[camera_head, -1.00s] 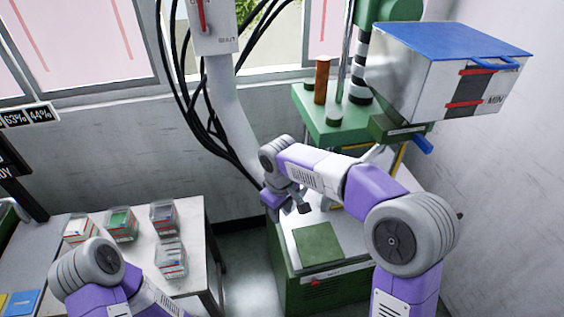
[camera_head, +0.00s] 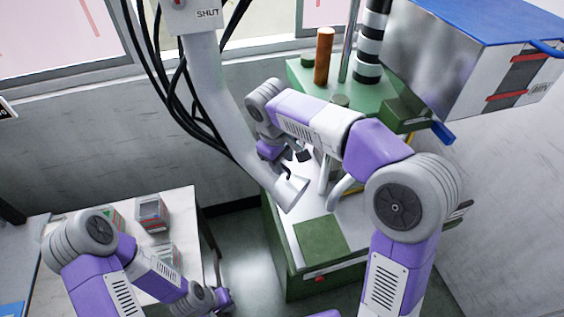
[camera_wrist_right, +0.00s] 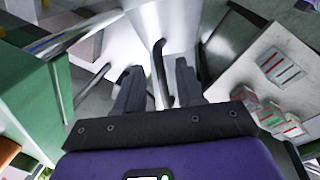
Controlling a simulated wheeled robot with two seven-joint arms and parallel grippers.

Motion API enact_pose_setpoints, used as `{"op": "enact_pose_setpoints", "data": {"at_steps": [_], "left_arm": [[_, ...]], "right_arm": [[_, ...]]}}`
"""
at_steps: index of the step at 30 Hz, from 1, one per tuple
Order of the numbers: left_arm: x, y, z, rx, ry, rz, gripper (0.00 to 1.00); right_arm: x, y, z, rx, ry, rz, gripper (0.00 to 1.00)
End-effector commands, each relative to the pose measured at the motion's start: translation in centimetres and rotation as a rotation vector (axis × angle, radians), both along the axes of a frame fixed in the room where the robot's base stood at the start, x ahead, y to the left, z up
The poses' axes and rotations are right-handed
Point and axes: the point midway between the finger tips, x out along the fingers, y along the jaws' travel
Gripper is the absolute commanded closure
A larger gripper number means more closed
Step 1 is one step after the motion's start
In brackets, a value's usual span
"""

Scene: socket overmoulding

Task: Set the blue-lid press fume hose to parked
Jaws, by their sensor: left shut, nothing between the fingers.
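The pale grey fume hose (camera_head: 228,112) comes down from a white box marked SHUT (camera_head: 192,15). Its flared end (camera_head: 291,191) hangs beside the green press (camera_head: 300,75), above its pale bed. The blue-lid hopper (camera_head: 440,50) is at the upper right. My right gripper (camera_head: 293,160) is at the hose's lower end, partly hidden by its own wrist. In the right wrist view the gripper (camera_wrist_right: 158,90) is open, with a dark bar (camera_wrist_right: 160,62) on the hose between its fingers and gaps beside it. My left gripper (camera_head: 222,299) is shut and empty at the bottom, low beside the side table.
Black cables (camera_head: 170,100) hang beside the hose. A side table (camera_head: 180,205) with several small boxes stands at the left. A green pad (camera_head: 321,243) lies on the press base. Clear floor (camera_head: 245,265) lies between table and press.

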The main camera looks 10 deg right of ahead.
Motion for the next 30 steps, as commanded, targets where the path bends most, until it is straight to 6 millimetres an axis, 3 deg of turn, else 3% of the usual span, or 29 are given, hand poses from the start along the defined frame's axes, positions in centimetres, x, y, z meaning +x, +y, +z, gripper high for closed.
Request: {"op": "enact_pose_setpoints", "data": {"at_steps": [3,11,12,19,30], "left_arm": [[0.01,0.00,-0.17,0.000,0.000,0.000,1.00],[0.03,-0.01,-0.15,0.000,0.000,0.000,1.00],[0.03,-0.01,-0.15,0.000,0.000,0.000,1.00],[0.03,-0.01,-0.15,0.000,0.000,0.000,1.00],[0.02,0.00,-0.13,0.000,0.000,0.000,1.00]], "right_arm": [[0.07,-0.16,-0.88,-0.001,0.002,0.000,0.62],[0.12,-0.18,-1.03,0.000,0.000,0.000,0.62],[0.12,-0.18,-1.03,0.000,0.000,0.000,0.64],[0.11,-0.17,-1.01,0.000,0.000,0.000,0.99],[0.11,-0.08,-0.97,0.001,-0.001,0.000,1.00]]}}
